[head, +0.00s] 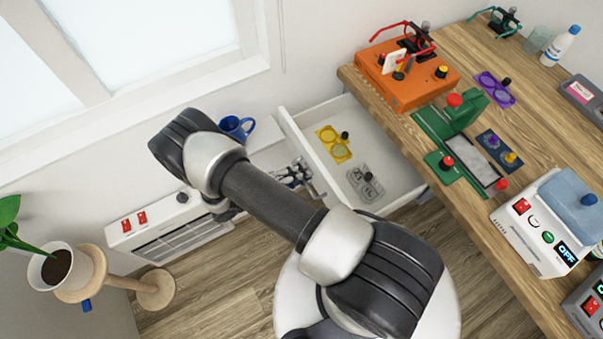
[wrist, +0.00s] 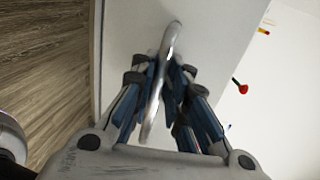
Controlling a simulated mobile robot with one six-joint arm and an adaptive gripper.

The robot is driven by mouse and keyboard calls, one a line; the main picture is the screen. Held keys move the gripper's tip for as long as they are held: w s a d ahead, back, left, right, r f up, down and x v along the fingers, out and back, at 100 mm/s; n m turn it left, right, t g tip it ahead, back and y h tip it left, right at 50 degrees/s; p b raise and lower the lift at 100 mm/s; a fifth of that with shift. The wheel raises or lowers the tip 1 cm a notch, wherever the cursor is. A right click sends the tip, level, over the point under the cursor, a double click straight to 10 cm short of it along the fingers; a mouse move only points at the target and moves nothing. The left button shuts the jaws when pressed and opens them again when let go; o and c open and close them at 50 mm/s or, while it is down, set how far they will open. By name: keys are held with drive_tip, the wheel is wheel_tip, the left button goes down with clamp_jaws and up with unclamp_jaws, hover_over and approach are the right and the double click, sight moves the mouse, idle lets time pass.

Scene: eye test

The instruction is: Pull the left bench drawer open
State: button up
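The left bench drawer (head: 308,147) is white and stands well open from under the wooden bench (head: 440,95), its inside visible in the head view. My gripper (head: 306,178) is at the outer side of the drawer front. In the wrist view, the drawer's white front (wrist: 215,35) lies ahead, with a metal bar handle (wrist: 170,45) on it. The gripper fingers (wrist: 162,82) lie on both sides of the handle, close against it, and look shut on it.
The drawer holds a yellow piece (head: 333,145) and a clear grey piece (head: 366,186). A white heater (head: 165,232), a blue mug (head: 237,128) and a plant stand (head: 153,288) are to the left. Wooden floor (head: 225,290) is bare below the heater. An orange box (head: 400,85) stands on the bench.

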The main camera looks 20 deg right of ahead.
idle(0.3)
drive_tip(key=v, duration=1.2)
idle(0.3)
